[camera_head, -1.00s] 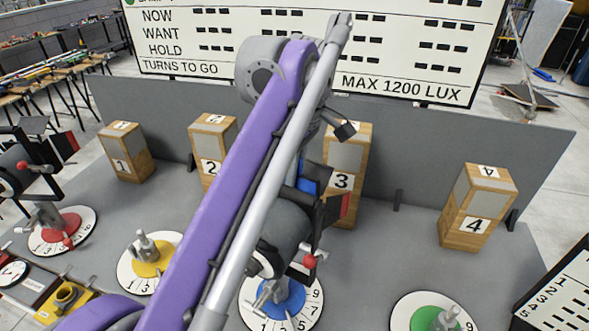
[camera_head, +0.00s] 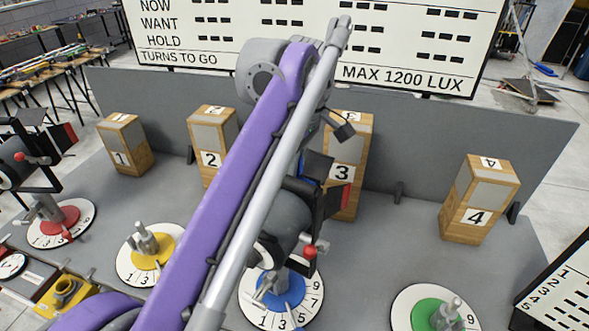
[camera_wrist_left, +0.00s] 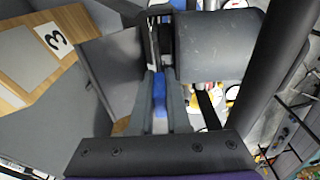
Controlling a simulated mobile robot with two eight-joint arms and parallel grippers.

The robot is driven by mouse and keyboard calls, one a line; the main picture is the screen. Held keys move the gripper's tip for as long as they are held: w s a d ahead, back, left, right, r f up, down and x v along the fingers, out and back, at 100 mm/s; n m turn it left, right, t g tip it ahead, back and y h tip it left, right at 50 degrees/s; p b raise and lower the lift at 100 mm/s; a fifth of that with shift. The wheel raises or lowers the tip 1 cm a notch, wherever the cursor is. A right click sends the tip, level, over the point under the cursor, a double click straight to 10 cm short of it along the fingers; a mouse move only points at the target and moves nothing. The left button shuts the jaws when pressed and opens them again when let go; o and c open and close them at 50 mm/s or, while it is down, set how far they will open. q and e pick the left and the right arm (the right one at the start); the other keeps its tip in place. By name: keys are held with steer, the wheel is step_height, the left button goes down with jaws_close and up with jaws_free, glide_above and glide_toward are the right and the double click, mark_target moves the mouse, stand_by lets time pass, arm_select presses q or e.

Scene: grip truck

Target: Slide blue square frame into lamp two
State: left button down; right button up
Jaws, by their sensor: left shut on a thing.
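My left arm crosses the head view, and its gripper (camera_wrist_left: 158,85) shows best in the left wrist view. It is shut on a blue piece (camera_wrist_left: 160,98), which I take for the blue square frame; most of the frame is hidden. A little blue also shows in the head view (camera_head: 304,166), beside a lamp's dark flaps. This grey lamp head (camera_head: 284,222), with a red knob, stands over the blue dial (camera_head: 273,291); it is close to the gripper in the wrist view (camera_wrist_left: 218,45). Contact between frame and lamp cannot be told. At the yellow dial (camera_head: 152,250) only a stand shows.
Wooden blocks 1 (camera_head: 123,145), 2 (camera_head: 209,135), 3 (camera_head: 345,150) and 4 (camera_head: 479,200) stand along a grey back panel. Another lamp head (camera_head: 12,165) is at far left. A green dial (camera_head: 428,312) is at lower right.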

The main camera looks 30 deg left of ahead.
arm_select(q)
steer(key=shift+f, duration=0.2)
steer(key=shift+f+b, duration=0.55)
steer(key=shift+f, duration=0.5)
